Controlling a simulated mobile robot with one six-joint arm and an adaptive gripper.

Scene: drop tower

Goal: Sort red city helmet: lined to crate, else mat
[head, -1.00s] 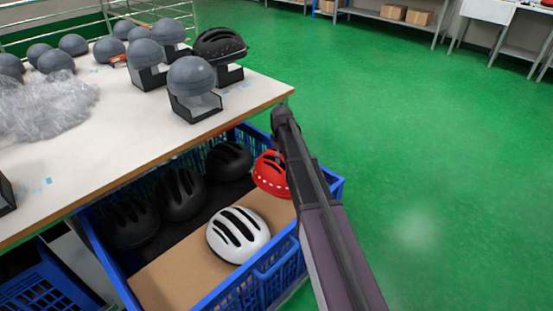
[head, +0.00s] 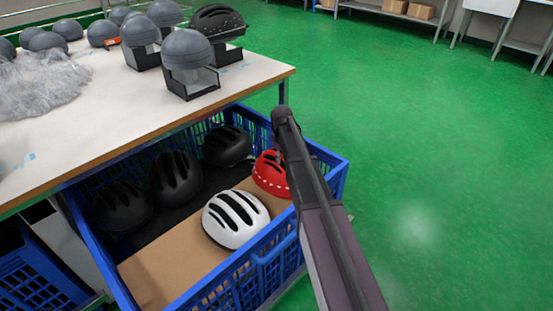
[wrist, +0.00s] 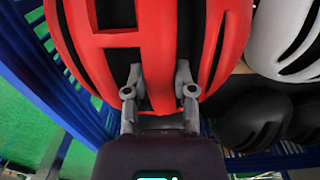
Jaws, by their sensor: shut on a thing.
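The red helmet (head: 270,174) is in the far right part of the blue crate (head: 262,262), partly hidden behind my arm in the head view. In the wrist view the red helmet (wrist: 205,40) fills the top, and my gripper (wrist: 160,88) is shut on a rib of its shell between the vents. The inside of the red helmet is not visible, so I cannot tell whether it has a lining. I cannot tell whether it touches the crate's floor. No mat can be made out as such.
The crate also holds a white helmet (head: 236,218) on brown cardboard and several black helmets (head: 174,177) on a dark base. A table (head: 110,110) beside it bears grey domes on stands, a black helmet (head: 217,22) and clear plastic wrap (head: 40,82). Green floor lies open at right.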

